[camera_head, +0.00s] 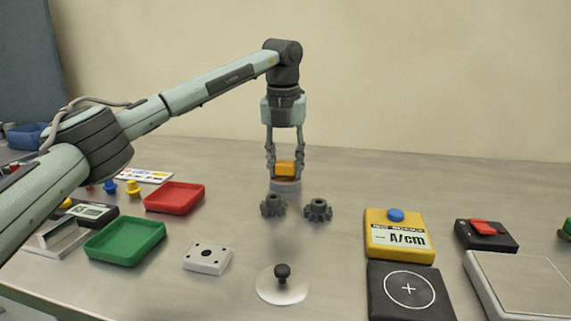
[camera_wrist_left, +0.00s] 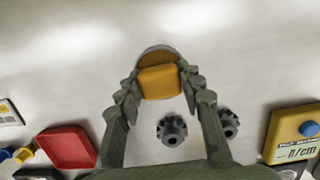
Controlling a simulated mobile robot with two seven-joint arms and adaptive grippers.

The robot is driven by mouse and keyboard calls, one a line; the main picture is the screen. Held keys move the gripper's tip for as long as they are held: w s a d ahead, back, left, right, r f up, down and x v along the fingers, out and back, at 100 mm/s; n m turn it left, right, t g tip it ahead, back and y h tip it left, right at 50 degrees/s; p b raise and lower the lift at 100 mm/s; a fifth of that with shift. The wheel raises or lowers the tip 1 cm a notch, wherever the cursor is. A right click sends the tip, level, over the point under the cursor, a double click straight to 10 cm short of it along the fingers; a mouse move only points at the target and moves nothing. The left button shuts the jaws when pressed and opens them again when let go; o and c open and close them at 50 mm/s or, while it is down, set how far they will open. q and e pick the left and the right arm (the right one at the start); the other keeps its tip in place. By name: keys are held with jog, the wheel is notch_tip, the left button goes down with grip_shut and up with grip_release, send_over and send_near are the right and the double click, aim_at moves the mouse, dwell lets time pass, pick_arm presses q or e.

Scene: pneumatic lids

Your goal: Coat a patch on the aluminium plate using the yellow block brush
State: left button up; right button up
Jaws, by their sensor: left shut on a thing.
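My left gripper (camera_head: 285,172) points down at the back middle of the table, its fingers closed on the yellow block brush (camera_head: 286,168). The brush also shows between the fingertips in the left wrist view (camera_wrist_left: 160,82). A round grey pot (camera_head: 286,187) with a brown inside (camera_wrist_left: 157,57) stands at the brush; I cannot tell whether the brush touches it. A pale flat plate (camera_head: 525,285) lies at the right edge; I cannot tell if it is the aluminium plate. My right gripper is not in view.
Two dark gears (camera_head: 273,206) (camera_head: 318,210) stand just in front of the pot. A disc with a black knob (camera_head: 282,272), a white holed block (camera_head: 207,258), red (camera_head: 175,198) and green (camera_head: 125,241) trays and a yellow meter (camera_head: 399,235) lie around. The table behind is clear.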

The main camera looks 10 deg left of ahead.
aim_at(286, 162)
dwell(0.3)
pick_arm(q)
jog(key=shift+r, duration=3.5)
